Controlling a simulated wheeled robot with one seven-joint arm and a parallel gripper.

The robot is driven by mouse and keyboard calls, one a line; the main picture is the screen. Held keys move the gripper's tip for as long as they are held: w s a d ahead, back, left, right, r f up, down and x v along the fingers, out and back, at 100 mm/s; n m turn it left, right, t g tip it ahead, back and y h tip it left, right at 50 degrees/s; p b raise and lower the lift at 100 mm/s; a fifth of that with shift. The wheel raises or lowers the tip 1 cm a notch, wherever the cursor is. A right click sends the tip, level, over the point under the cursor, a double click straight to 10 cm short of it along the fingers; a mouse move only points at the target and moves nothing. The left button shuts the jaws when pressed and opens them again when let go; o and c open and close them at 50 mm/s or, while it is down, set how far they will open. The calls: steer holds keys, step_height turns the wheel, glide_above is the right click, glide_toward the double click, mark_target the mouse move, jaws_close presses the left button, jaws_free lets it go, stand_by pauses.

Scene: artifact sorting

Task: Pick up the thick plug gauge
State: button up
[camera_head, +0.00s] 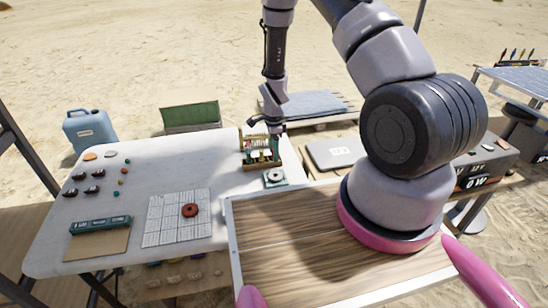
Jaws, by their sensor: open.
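I cannot pick out the thick plug gauge for certain at this size. A small open wooden box (262,163) with several upright items in it stands at the right rear of the white table (130,170). My gripper (274,130) is small and dark in the view and points down over the back right of this box. It is open, and I see nothing held in it. Whether its tips touch anything in the box is too small to tell.
A green pad (275,184) with a pale ring lies in front of the box. A long green case (100,225) and several small stones lie at left.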

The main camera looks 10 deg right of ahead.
jaws_close()
